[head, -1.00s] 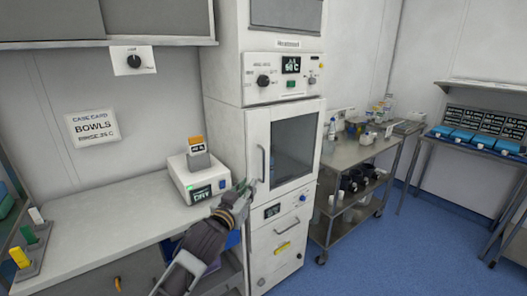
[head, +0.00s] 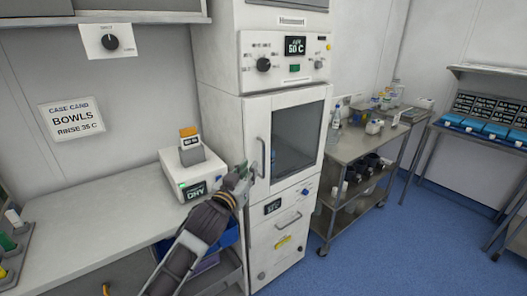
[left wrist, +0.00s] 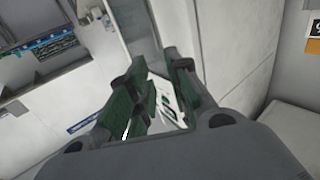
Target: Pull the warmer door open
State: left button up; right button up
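The warmer door (head: 259,117) is a white panel with a dark glass window in the tall white cabinet, and it looks shut. Its upright handle (head: 260,150) is on the door's left side. My left gripper (head: 248,171) is just left of the handle's lower part; whether it touches is unclear. In the left wrist view its green-padded fingers (left wrist: 155,95) stand apart, with a pale piece with dark slots seen between them. I cannot tell whether the handle is between the fingers. My right gripper is out of view.
A white device with a display (head: 190,180) stands on the counter (head: 95,220) left of the cabinet, close to my left forearm. Below the door is a drawer with a handle (head: 289,221). A steel cart (head: 350,150) stands right of the cabinet. Blue floor in front is clear.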

aim_at(263, 152)
pick_arm(q)
jog(key=shift+w, duration=0.2)
jog(key=shift+x, duration=6.75)
jog(key=shift+d, duration=0.1)
jog(key=shift+f, duration=0.1)
grip_shut()
